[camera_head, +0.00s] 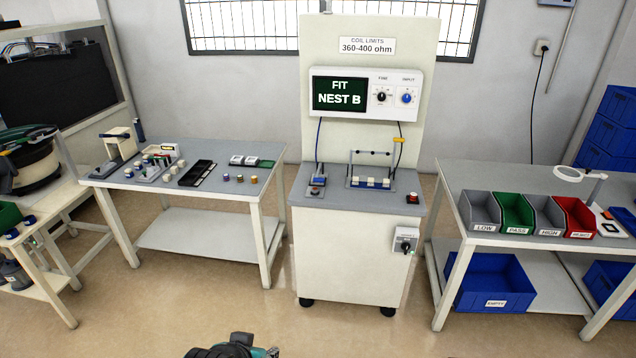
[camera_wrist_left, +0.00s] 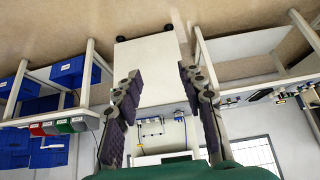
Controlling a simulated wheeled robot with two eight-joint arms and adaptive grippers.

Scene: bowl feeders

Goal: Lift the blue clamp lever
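On the centre test cabinet (camera_head: 350,250) stands a fixture with a blue base (camera_head: 371,185), white blocks and a raised bar with dark knobs. A small blue-and-grey device (camera_head: 316,186) sits left of it. I cannot tell which of these is the blue clamp lever. My left gripper (camera_wrist_left: 159,76) is open and empty in the left wrist view, its fingers wide apart, with the cabinet upside down beyond it. My right gripper is not in view.
The display (camera_head: 340,94) reads "FIT NEST B". The left table (camera_head: 215,193) holds small parts and a black tray (camera_head: 197,173). The right table (camera_head: 455,180) carries grey, green and red bins (camera_head: 515,213). Floor in front of the cabinet is clear.

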